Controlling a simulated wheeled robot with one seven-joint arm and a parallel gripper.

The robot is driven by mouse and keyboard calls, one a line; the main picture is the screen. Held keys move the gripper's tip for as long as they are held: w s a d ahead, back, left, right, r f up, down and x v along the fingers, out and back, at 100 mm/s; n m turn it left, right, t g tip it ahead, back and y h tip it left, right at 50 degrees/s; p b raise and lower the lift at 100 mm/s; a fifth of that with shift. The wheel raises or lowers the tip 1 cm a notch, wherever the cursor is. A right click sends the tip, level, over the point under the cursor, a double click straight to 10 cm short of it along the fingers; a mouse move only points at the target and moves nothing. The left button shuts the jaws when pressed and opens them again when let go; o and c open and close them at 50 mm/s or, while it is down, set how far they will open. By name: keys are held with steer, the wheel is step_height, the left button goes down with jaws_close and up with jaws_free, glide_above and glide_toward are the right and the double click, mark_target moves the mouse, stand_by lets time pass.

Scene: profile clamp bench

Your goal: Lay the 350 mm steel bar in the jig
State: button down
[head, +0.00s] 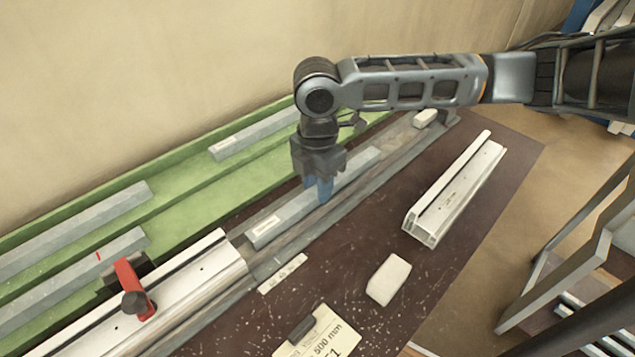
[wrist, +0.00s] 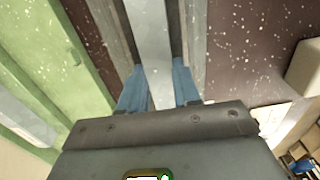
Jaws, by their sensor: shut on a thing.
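A grey steel bar (head: 285,220) with a small pale label at its near end lies lengthwise along the grey jig (head: 345,198). I cannot read its length. My gripper (head: 321,190) points down with its blue fingers shut on the bar around its middle. In the wrist view the bar (wrist: 152,40) runs between the two blue fingertips (wrist: 158,88), with jig rails on both sides. The bar looks parallel to the rails; I cannot tell whether it touches the jig floor. The fingers hide a short part of it.
Several other grey bars (head: 75,222) lie in the green rack (head: 165,200) behind. A white profile (head: 200,275) with a red clamp (head: 132,285) stands at the left. Another profile (head: 455,190), a white block (head: 388,279) and a "500 mm" card (head: 318,338) lie on the dark bench top.

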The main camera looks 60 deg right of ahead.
steer(key=shift+f, duration=0.5)
steer(key=c, duration=0.9)
jaws_free()
steer(key=shift+s+f, duration=0.1)
steer(key=shift+c, duration=0.2)
steer(key=shift+o, duration=0.6)
step_height(320, 180, up, 14)
steer(key=shift+f, duration=0.2)
